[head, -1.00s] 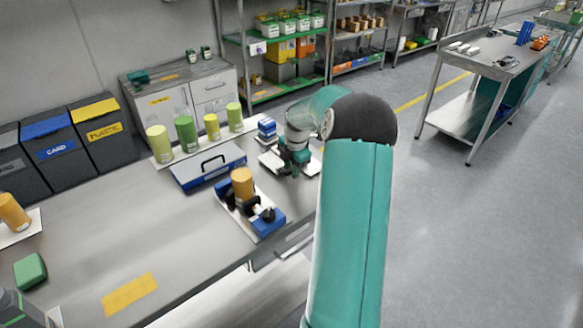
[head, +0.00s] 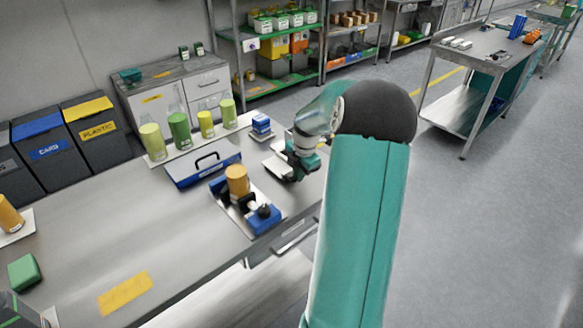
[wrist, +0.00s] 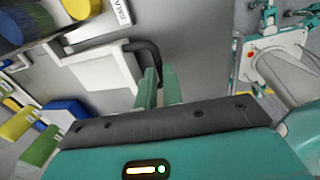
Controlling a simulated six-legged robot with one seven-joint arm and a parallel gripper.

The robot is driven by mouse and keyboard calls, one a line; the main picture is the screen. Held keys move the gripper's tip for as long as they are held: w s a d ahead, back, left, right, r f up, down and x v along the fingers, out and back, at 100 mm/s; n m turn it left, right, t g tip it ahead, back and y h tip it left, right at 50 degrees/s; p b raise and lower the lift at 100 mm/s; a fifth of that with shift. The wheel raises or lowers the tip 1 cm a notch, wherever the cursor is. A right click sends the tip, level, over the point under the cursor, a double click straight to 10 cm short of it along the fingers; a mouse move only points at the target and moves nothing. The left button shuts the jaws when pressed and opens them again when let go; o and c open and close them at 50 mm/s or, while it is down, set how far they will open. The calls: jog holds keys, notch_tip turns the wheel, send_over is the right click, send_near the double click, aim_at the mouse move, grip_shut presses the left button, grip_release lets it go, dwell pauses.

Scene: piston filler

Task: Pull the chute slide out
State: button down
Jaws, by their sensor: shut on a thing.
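The white chute slide (wrist: 103,82) shows in the wrist view as a flat pale plate with a dark curved handle (wrist: 150,55) at its right side. My gripper (wrist: 159,82) has its two green fingers closed around this handle. In the head view my gripper (head: 297,172) is low at the far right end of the bench, beside a white plate (head: 274,166) partly hidden by it. The contact at the handle is hidden in the head view.
A blue case (head: 203,170), an orange canister on a fixture (head: 237,180) and a blue block stack (head: 261,124) stand close by on the bench (head: 150,228). Several green and yellow canisters stand in a row behind. Open floor (head: 470,240) lies right.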

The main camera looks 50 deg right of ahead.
jog(key=shift+s, duration=0.2)
jog(key=c, duration=1.5)
grip_release()
jog(key=shift+s+a, duration=0.1)
jog(key=shift+s, duration=0.05)
jog(key=shift+w, duration=0.2)
jog(key=r, duration=0.4)
jog(key=s+r, duration=0.1)
jog(key=r, duration=0.4)
jog(key=s+r, duration=0.1)
jog(key=r, duration=0.3)
jog(key=shift+s+a+r, duration=0.1)
jog(key=shift+s+r, duration=0.05)
jog(key=shift+r, duration=0.1)
